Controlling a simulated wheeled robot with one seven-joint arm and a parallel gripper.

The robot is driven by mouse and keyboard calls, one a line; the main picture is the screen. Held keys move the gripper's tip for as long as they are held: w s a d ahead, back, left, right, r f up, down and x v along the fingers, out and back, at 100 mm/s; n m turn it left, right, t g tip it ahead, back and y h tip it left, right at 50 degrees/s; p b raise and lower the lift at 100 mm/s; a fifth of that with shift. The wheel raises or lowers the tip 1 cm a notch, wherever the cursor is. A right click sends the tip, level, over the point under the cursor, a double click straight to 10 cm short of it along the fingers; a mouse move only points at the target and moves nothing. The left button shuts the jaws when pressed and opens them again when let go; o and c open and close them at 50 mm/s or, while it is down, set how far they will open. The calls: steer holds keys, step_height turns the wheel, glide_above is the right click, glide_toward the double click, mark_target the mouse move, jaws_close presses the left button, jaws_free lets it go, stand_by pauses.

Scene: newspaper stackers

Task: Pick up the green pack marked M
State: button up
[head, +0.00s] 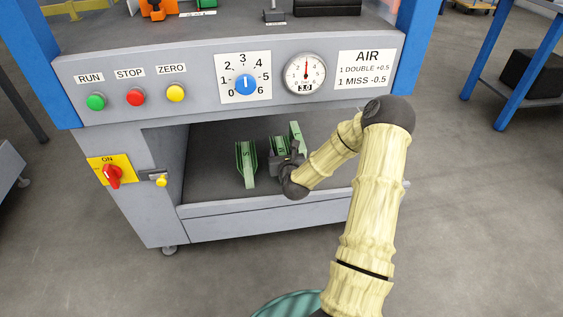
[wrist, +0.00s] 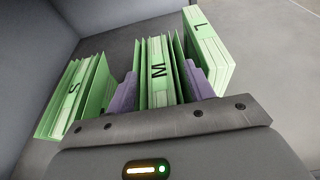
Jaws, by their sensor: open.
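The green pack marked M (wrist: 158,70) stands in the middle of three green packs in the wrist view. It also shows in the head view (head: 279,142), partly hidden behind my gripper and arm. My gripper (wrist: 163,92) is open, with one purple finger on each side of the M pack. The left finger is between the S and M packs, and the right finger is between the M and L packs. The fingertips are partly hidden by the packs' green covers, and I cannot tell whether they touch the M pack.
The green pack marked S (wrist: 75,98) stands to the left and the pack marked L (wrist: 208,50) to the right. All stand in the grey cabinet's lower bay (head: 215,200), with side walls close by. A control panel (head: 210,85) overhangs the bay.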

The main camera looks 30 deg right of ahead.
jaws_close()
stand_by(0.3)
